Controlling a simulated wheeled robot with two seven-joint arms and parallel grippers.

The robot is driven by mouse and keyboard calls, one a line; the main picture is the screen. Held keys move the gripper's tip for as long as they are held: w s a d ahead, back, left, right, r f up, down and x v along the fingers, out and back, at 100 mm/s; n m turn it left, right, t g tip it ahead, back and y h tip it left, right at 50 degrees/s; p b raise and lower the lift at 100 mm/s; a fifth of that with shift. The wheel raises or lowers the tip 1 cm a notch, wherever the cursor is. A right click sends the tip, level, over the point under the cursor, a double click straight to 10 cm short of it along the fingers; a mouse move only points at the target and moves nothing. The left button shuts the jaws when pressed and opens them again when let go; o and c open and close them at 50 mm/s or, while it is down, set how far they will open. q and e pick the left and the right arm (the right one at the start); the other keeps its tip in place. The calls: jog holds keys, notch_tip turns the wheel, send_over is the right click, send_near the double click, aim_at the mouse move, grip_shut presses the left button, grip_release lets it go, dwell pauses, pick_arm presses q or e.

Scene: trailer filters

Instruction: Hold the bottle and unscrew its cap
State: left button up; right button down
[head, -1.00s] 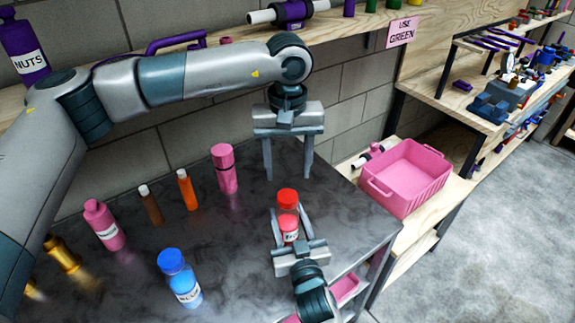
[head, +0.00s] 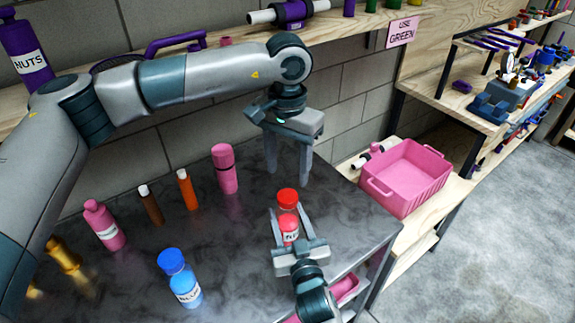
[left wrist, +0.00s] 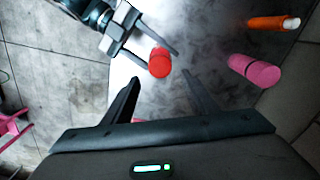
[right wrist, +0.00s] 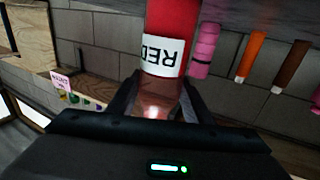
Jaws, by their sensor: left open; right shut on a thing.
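A red bottle (head: 288,230) with a red cap (head: 287,196) and a white label stands upright near the right side of the dark table. My right gripper (head: 285,235) is shut on the bottle's body. In the right wrist view the bottle (right wrist: 168,85) sits between the fingers, its label reading RED. My left gripper (head: 287,178) is open and empty above and behind the bottle, fingers pointing down. In the left wrist view the red cap (left wrist: 159,62) shows beyond the left fingertips, apart from them.
On the dark table (head: 230,260) stand a blue bottle (head: 178,278), pink bottles (head: 224,168), a brown bottle (head: 151,205) and an orange bottle (head: 187,189). A pink bin (head: 410,175) sits on the wooden bench to the right.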

aim_at(288, 196)
pick_arm(q)
jog(key=shift+f, duration=0.1)
jog(key=shift+f, duration=3.9)
jog(key=c, duration=1.1)
